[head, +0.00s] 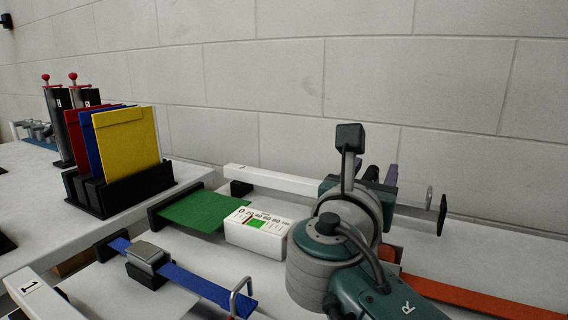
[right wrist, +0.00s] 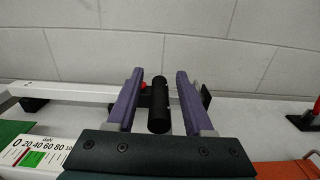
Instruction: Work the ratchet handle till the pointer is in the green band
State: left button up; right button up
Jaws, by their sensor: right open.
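The ratchet handle shows in the right wrist view as an upright black cylinder (right wrist: 159,108), with a small red part beside it; in the head view only a dark piece (head: 370,173) shows behind my arm. My right gripper (right wrist: 160,74) is open, its purple fingers standing on either side of the handle with gaps visible. In the head view its fingers (head: 375,172) are partly hidden by my wrist. The white gauge (head: 256,240) has a numbered scale and a green band (head: 257,223). A thin red mark, apparently the pointer, stands left of the green. My left gripper is out of view.
A white beam (head: 285,183) runs behind the gauge. A green strip (head: 192,210) lies left of it, a blue strap (head: 200,287) in front, an orange strip (head: 480,297) at right. Yellow, blue and red folders stand in a black rack (head: 125,193).

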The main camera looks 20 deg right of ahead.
jog(key=shift+a, duration=0.15)
jog(key=shift+c, duration=0.4)
grip_shut()
dwell(0.9)
